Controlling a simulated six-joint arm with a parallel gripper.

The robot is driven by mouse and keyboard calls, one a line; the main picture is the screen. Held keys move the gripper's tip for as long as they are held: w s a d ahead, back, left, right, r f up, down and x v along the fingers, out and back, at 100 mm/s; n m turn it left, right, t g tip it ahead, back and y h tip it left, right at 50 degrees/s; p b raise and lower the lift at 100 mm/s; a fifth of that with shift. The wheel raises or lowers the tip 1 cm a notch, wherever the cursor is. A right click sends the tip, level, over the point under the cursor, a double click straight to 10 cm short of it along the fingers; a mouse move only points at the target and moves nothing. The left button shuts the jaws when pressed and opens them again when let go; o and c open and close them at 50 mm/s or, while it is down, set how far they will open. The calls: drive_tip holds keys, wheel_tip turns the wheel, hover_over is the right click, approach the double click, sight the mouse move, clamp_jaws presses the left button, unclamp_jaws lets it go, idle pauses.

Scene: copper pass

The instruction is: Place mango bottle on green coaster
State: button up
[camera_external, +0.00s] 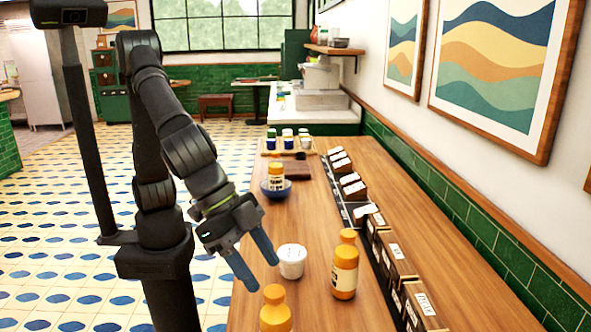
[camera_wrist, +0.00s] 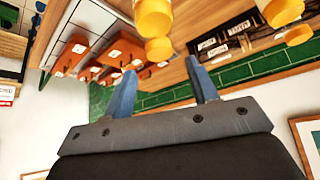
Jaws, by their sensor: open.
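Orange bottles with yellow-orange caps stand on the wooden counter in the external view. One labelled bottle (camera_external: 345,270) stands upright right of my gripper, and another (camera_external: 275,315) is at the bottom edge, partly cut off. A third, smaller bottle (camera_external: 276,177) stands in a blue bowl (camera_external: 264,190) farther back. I cannot read which is mango. My gripper (camera_external: 262,275) is open and empty, its blue fingers above the counter's left edge. The wrist view shows the open fingers (camera_wrist: 161,66) and yellow-orange bottle parts (camera_wrist: 153,18) beyond them. I cannot make out a green coaster.
A white tub (camera_external: 292,261) stands close right of my fingers. A row of labelled dark boxes (camera_external: 395,255) lines the counter's wall side. A brown board (camera_external: 296,170) and a tray with several jars (camera_external: 288,141) are farther back. Bare counter (camera_external: 320,210) lies between.

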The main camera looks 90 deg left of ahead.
sight(284, 294)
drive_tip(key=v, duration=0.4)
drive_tip(key=x, duration=1.2)
wheel_tip(284, 294, up, 2)
drive_tip(key=shift+r, duration=0.95)
